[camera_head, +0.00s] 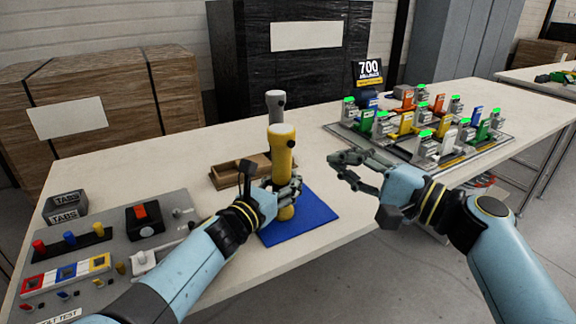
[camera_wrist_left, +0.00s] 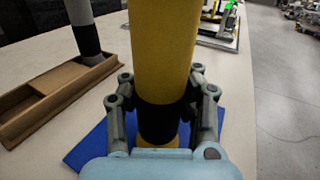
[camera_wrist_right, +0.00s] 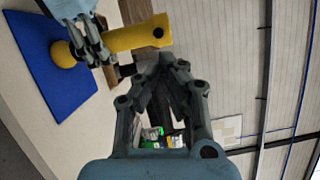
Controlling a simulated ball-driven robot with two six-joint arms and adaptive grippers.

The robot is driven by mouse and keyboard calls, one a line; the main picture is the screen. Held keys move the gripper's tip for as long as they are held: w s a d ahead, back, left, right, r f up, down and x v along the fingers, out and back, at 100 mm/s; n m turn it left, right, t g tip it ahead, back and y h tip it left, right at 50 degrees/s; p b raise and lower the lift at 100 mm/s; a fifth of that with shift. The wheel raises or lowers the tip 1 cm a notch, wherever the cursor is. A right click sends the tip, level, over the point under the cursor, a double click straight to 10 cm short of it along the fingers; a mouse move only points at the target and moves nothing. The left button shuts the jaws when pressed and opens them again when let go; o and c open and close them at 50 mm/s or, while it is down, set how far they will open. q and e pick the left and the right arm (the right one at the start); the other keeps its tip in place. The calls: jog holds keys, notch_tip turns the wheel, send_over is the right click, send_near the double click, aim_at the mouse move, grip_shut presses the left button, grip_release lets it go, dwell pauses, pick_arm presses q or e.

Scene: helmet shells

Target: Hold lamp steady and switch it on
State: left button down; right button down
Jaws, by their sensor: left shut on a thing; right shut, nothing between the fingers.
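A yellow lamp (camera_head: 281,152) stands upright over a blue mat (camera_head: 322,213) on the table. A small dark spot shows near its top, on the right side. My left gripper (camera_head: 287,190) is shut around the lamp's dark lower band, also seen in the left wrist view (camera_wrist_left: 158,122). The lamp's yellow body (camera_wrist_left: 160,45) rises between the fingers. My right gripper (camera_head: 345,167) is to the right of the lamp, apart from it, empty, with its fingertips together in the right wrist view (camera_wrist_right: 165,65). In that view the lamp (camera_wrist_right: 138,36) is at upper left.
A grey lamp-like cylinder (camera_head: 275,105) stands in a brown wooden tray (camera_head: 226,175) behind the lamp. A panel with coloured switches (camera_head: 110,262) lies at left. A rack of coloured parts (camera_head: 478,150) stands at back right. The table between lamp and rack is clear.

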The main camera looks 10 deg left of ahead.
aim_at(291, 144)
dwell(0.3)
jog(key=s+a+n+g+h, duration=0.1)
jog(key=s+a+n+g, duration=0.1)
jog(key=s+g, duration=0.45)
jog(key=w+a+r+h, duration=0.1)
jog(key=w+a, duration=0.3)
jog(key=w, duration=0.5)
jog(key=shift+a+g+h, duration=0.3)
jog(key=shift+a+g, duration=0.1)
jog(key=shift+g, duration=0.05)
jog(key=shift+r, duration=0.15)
dwell(0.7)
